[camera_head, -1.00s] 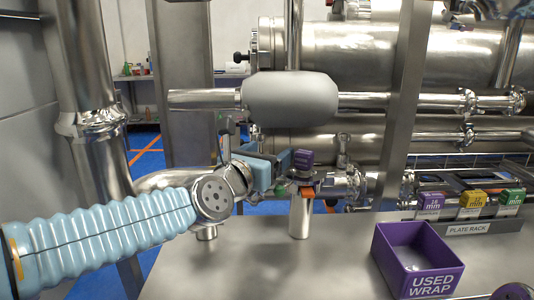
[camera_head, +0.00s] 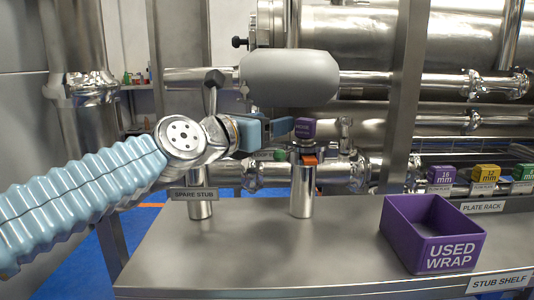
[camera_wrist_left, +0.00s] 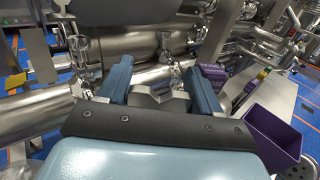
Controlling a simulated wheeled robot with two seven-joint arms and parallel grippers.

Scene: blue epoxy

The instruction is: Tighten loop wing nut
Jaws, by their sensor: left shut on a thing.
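My left gripper (camera_head: 268,129) reaches in from the left above the bench, its blue fingers pointing right. In the left wrist view, the fingers (camera_wrist_left: 160,82) stand apart with a grey metal piece (camera_wrist_left: 160,98) between them. I cannot tell for certain that this piece is the wing nut. The fingers hide part of the space beside the block. My right gripper is not in view.
A purple USED WRAP box (camera_head: 402,245) stands at the right of the steel bench (camera_head: 255,262). Behind it is a plate rack (camera_head: 485,206) with coloured blocks. A spare stub (camera_head: 200,210) stands left. A large grey cylinder (camera_head: 290,78) on a pipe hangs above the gripper.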

